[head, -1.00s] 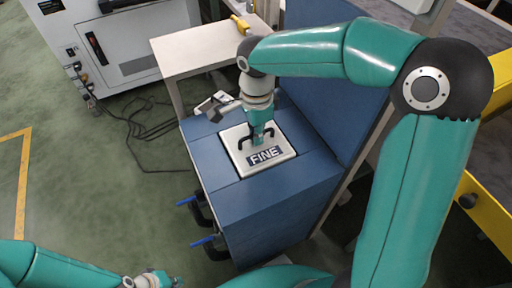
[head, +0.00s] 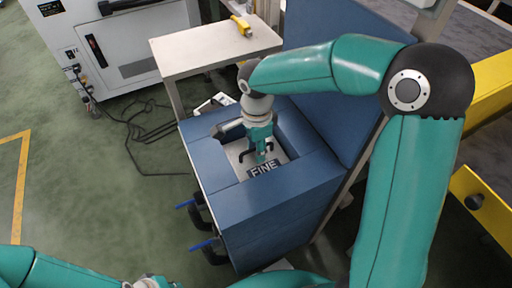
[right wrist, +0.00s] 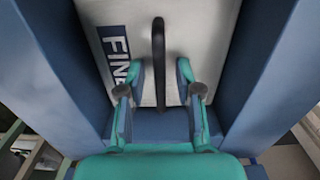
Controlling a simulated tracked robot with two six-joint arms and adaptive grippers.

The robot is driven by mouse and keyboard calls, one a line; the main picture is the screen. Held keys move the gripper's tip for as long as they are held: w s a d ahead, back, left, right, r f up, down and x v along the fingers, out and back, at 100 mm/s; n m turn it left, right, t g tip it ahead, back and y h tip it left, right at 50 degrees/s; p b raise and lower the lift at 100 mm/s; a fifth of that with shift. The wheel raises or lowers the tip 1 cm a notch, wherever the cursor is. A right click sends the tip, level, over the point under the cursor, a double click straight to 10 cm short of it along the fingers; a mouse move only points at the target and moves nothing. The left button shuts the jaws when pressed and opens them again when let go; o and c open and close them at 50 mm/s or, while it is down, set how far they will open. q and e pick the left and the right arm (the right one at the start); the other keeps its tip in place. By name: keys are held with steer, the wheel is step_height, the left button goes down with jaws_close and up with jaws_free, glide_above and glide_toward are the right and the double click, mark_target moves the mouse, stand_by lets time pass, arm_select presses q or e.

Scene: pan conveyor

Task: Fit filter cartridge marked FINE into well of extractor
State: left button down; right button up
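The filter cartridge (head: 243,163), a pale square block with a dark handle and the label FINE, sits down inside the well of the blue extractor (head: 285,200). Its top is below the extractor's rim. My right gripper (head: 262,157) reaches into the well from above. In the right wrist view its fingertips (right wrist: 159,75) stand on either side of the dark handle (right wrist: 158,45), with a gap on both sides, so it is open around the handle. The cartridge's underside is hidden. Of my left gripper (head: 152,283) only a bit shows at the bottom edge; its fingers are cut off.
The blue raised lid (head: 335,60) stands behind the well, close to my right arm. A pale side table (head: 205,52) with a yellow tool (head: 241,25) is behind the extractor. Two blue-ended handles (head: 203,243) stick out at its left side. Cables lie on the green floor.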

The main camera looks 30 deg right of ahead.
steer(key=shift+r, duration=0.1)
step_height(320, 180, up, 12)
steer(key=p, duration=0.3)
stand_by(0.3)
stand_by(0.5)
